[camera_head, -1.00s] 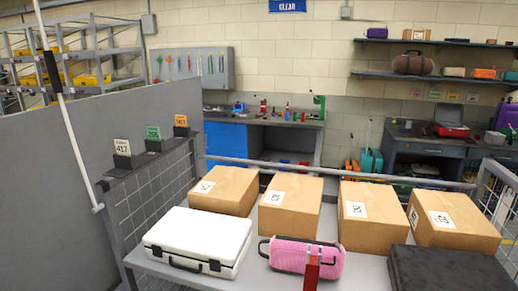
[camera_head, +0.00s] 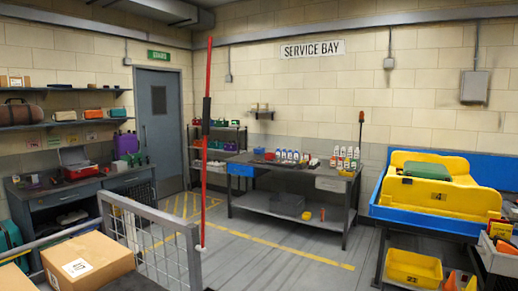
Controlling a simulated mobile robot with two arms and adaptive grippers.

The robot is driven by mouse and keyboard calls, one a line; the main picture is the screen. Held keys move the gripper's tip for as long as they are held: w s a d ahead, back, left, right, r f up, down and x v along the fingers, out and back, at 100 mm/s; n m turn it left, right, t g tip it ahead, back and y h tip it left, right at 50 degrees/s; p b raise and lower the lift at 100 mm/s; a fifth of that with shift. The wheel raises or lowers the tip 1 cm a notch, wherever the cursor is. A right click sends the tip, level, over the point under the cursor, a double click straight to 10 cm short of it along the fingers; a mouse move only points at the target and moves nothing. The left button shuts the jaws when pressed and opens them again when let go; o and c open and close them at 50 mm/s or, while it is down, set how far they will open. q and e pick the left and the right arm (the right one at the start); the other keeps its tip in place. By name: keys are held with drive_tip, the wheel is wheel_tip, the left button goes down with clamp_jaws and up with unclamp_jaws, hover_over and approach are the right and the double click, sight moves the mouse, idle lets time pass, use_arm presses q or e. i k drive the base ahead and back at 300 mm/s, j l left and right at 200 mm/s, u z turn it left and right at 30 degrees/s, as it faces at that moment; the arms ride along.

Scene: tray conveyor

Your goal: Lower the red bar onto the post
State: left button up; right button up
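A long thin red bar (camera_head: 207,75) stands nearly upright left of centre, with a black sleeve around its upper middle and a small white tip at its lower end. The tip shows beside the right end post (camera_head: 194,262) of the grey mesh railing; I cannot tell whether they touch. I cannot tell whether this end post is the task's post. Neither of my grippers shows in the head view.
A workbench (camera_head: 290,210) with bottles stands in the middle. A blue table with a yellow tray (camera_head: 440,196) is at right. The floor between is largely clear.

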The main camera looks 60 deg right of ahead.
sight(206, 103)
drive_tip(key=z, duration=1.55)
